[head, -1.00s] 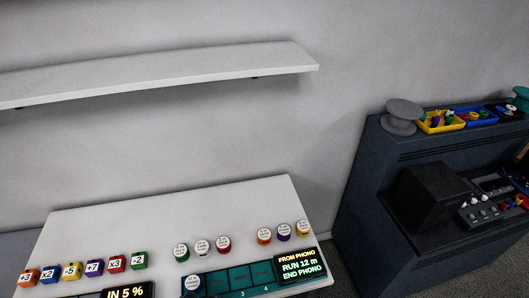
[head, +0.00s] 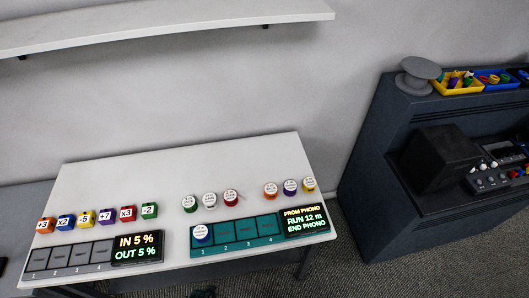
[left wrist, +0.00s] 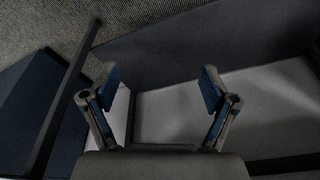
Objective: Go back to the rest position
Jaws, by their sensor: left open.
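My left gripper (left wrist: 158,92) shows in the left wrist view, with its two blue-padded fingers spread apart and nothing between them. Neither gripper shows in the head view. In the head view a white table (head: 200,158) carries a row of coloured number cubes (head: 103,217) on its left and several round labelled spools (head: 210,199) to the right. A grey slot panel (head: 67,258) at the front left has a display reading IN 5 %, OUT 5 %.
A white shelf (head: 160,22) runs along the wall above the table. A dark cabinet (head: 370,160) on the right holds a grey reel (head: 418,76), a yellow tray (head: 457,82), a blue tray (head: 497,80) and a control panel. The table's rear half is clear.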

